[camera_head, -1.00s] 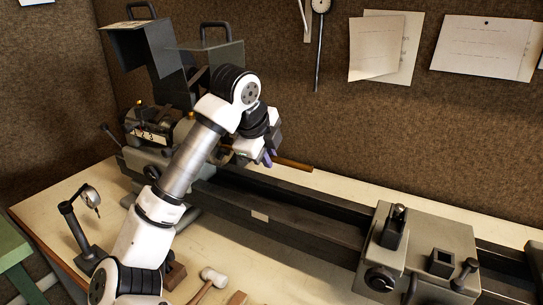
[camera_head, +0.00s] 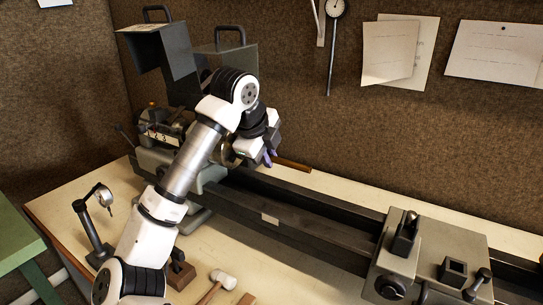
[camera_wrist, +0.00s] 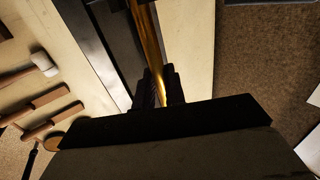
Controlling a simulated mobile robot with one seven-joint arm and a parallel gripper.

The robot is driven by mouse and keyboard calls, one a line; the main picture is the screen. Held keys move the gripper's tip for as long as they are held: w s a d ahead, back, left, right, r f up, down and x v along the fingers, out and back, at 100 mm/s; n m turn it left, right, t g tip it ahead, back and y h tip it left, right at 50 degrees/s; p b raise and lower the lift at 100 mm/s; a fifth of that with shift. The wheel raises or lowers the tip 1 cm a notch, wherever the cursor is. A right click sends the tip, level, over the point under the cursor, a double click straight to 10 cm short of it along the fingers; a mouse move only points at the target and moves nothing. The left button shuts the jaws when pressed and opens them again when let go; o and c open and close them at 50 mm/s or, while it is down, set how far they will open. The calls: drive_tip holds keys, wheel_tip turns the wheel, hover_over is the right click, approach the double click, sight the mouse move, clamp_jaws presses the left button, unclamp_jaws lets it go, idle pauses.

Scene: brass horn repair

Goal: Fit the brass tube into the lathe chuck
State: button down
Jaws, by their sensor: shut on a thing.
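The brass tube (camera_head: 294,164) is a thin golden rod held about level above the lathe bed. One end sticks out to the right of my gripper (camera_head: 268,157). In the wrist view my gripper (camera_wrist: 160,88) is shut on the tube (camera_wrist: 149,35), which runs up out of the frame between the dark fingers. The lathe headstock (camera_head: 160,139) stands at the left end of the bed. The chuck is mostly hidden behind my arm, with only a curved edge showing. I cannot tell whether the tube's left end touches or enters it.
The long dark lathe bed (camera_head: 320,229) runs to the tailstock (camera_head: 435,262) at lower right. A dial gauge on a stand (camera_head: 92,225) is at left. A mallet (camera_head: 222,279) and a wooden block (camera_head: 180,274) lie in front. A raised guard (camera_head: 160,48) stands behind the headstock.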

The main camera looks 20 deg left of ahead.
drive_tip(key=shift+w+a, duration=0.15)
drive_tip(key=shift+a, duration=0.6)
drive_tip(key=c, duration=1.4)
unclamp_jaws()
